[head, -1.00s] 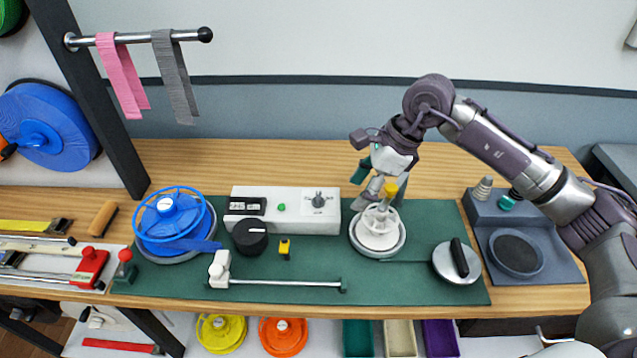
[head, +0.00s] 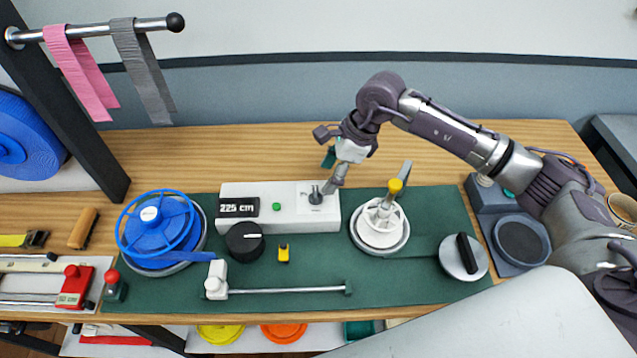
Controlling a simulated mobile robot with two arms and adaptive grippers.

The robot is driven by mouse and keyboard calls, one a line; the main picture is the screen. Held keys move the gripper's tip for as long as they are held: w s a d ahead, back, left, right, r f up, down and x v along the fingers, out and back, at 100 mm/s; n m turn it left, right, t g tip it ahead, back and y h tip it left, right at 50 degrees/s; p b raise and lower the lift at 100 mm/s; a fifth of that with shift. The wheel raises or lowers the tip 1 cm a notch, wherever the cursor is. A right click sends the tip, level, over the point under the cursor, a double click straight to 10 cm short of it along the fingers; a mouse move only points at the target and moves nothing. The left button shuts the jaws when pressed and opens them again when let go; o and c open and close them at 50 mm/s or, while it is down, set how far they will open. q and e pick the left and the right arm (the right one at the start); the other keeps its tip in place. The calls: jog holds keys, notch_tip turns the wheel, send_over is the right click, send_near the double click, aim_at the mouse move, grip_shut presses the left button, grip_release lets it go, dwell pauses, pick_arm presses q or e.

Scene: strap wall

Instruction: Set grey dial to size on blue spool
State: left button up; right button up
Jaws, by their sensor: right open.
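The grey dial (head: 316,197) is a small knob on a pale plate at the right end of a white box (head: 290,216). My right gripper (head: 328,188) comes down from the upper right with its fingertips at the dial, open. I cannot tell whether they touch it. A dark display (head: 239,207) on the box's left end reads 225 cm. The blue spool (head: 172,242), with blue strap on it and a white hub, sits on a grey round base at the mat's left. Any size mark on it is too small to read. My left gripper is not in view.
A black knob (head: 245,242) and a yellow piece (head: 283,253) are in front of the box. A white reel (head: 380,232) with a yellow-topped handle stands to the right. A metal rod (head: 290,290) lies along the front of the green mat (head: 400,285).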

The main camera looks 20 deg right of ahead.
aim_at(317, 192)
jog(key=p+x, duration=0.1)
jog(key=x, duration=0.3)
jog(key=shift+w+a+f, duration=0.15)
jog(key=shift+a+f, duration=0.05)
jog(key=shift+f, duration=0.1)
jog(key=shift+a+f, duration=0.1)
jog(key=shift+f, duration=0.3)
jog(key=shift+a+f, duration=0.15)
jog(key=shift+f, duration=0.2)
jog(key=shift+w, duration=0.1)
grip_shut()
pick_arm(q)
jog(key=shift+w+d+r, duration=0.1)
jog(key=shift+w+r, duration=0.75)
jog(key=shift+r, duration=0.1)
